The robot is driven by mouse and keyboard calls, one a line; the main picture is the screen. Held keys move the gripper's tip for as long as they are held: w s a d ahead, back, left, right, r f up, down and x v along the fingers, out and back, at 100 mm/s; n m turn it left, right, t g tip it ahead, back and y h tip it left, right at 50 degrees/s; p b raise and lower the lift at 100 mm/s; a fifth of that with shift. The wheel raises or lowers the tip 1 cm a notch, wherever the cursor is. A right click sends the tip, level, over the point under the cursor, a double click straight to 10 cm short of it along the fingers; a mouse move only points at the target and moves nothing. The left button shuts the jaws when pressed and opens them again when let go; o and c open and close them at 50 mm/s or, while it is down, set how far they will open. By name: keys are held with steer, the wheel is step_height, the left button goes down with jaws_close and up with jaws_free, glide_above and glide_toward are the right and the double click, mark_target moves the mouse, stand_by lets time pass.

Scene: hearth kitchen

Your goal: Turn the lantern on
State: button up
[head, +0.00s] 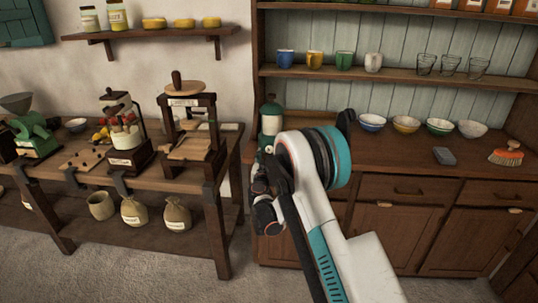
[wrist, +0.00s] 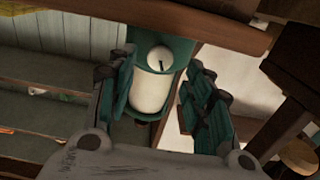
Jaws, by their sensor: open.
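The lantern (head: 270,124) has a green top and base with a pale middle. It stands upright at the left end of the wooden cabinet counter in the head view. In the wrist view the lantern (wrist: 152,92) lies straight ahead between my fingers, with a round white dial (wrist: 160,57) bearing a short dark mark on its green part. My gripper (wrist: 162,68) is open and empty, one finger on each side of the lantern's outline. In the head view my arm reaches toward the lantern and its end hides the counter just below it. I cannot tell whether the fingers touch it.
A wooden workbench (head: 150,178) on the left holds a press (head: 190,128), a jar mill (head: 126,135) and a green grinder (head: 36,137). A shelf (head: 400,78) with cups hangs above.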

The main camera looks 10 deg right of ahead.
steer(key=shift+b+x, duration=0.55)
steer(key=shift+x, duration=1.8)
steer(key=c, duration=1)
